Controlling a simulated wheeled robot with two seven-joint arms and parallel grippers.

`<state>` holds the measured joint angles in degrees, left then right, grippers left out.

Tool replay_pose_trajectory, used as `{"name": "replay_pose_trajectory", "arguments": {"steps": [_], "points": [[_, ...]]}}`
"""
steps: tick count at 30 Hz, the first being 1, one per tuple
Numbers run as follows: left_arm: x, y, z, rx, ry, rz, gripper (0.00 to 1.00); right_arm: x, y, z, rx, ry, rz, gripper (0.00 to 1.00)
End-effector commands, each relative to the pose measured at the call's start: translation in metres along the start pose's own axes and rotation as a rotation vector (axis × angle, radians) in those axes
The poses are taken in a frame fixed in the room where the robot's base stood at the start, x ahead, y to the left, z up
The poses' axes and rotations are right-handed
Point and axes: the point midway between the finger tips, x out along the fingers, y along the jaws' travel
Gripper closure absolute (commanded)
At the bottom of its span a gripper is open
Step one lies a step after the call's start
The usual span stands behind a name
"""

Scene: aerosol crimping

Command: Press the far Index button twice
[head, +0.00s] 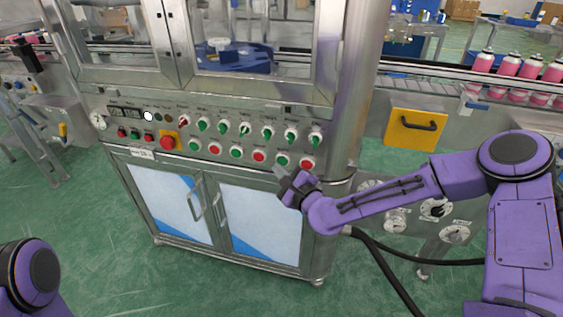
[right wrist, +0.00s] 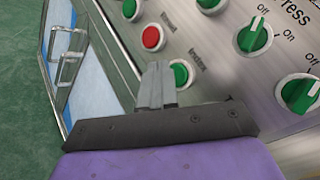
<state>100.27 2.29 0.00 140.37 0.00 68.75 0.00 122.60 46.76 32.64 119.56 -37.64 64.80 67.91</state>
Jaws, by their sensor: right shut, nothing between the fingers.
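The control panel (head: 225,140) on the steel machine has a lower row of round green and red push buttons. My right gripper (head: 279,171) is shut and empty at the panel's lower right part. Its tips are close to a green button (head: 281,160), left of the last red button (head: 307,163). In the right wrist view the shut fingers (right wrist: 157,72) point between a red button (right wrist: 152,38) and that green button (right wrist: 181,75). I cannot tell whether they touch. My left gripper is out of view.
Green rotary switches (head: 267,132) line the panel above the buttons. A red emergency stop (head: 167,142) is at the left. Cabinet doors with handles (head: 195,203) lie below. A conveyor with pink cans (head: 507,68) and a yellow plate (head: 415,130) are at the right.

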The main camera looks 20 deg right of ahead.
Motion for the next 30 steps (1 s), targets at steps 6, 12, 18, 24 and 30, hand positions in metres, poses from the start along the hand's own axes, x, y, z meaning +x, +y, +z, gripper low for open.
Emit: {"name": "replay_pose_trajectory", "arguments": {"steps": [6,12,18,24,30], "points": [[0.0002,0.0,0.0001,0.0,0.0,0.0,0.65,0.0003,-0.0002,-0.0003,0.0,0.0,0.0,1.0],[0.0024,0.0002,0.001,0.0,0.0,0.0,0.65,0.0047,-0.0034,-0.004,0.001,0.001,-0.001,1.0],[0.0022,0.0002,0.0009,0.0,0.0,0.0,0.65,0.0057,-0.0044,-0.0042,0.001,0.0,0.0,1.0],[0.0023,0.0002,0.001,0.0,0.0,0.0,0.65,0.0059,-0.0046,-0.0044,0.0,0.0,0.0,1.0],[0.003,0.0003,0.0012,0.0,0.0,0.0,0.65,0.0075,-0.0057,-0.0056,0.0,0.0,-0.001,1.0]]}}
